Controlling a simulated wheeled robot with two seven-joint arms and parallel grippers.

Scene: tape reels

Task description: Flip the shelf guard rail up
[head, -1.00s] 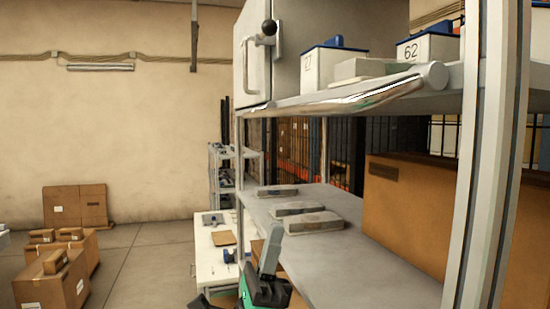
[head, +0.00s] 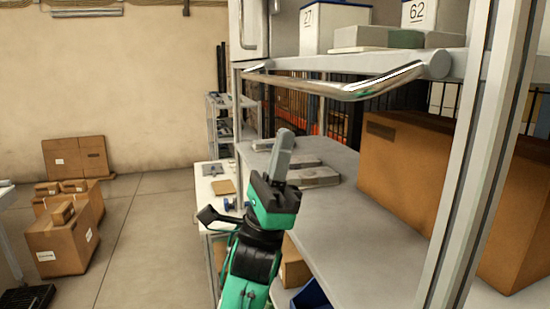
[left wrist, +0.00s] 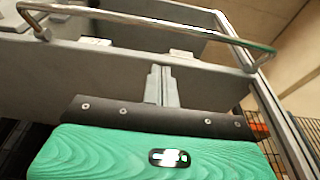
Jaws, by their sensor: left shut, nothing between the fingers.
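The guard rail (head: 345,88) is a shiny metal bar with bent ends at the front edge of the upper shelf (head: 345,66). It sits low, hanging out and slightly below that edge. My left gripper (head: 283,137) is below the rail's left half, in front of the shelving, fingers pointing up. It is shut and empty, apart from the rail. In the left wrist view the shut fingertips (left wrist: 160,72) point toward the shelf's underside, and the rail (left wrist: 140,19) crosses the top of the picture beyond them. My right gripper is not in view.
White bins (head: 335,22) and flat boxes (head: 400,38) stand on the upper shelf. The lower shelf (head: 390,215) holds grey packs (head: 318,178) and a large cardboard box (head: 430,170). A post (head: 470,180) rises at right. Floor at left is clear near cartons (head: 62,245).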

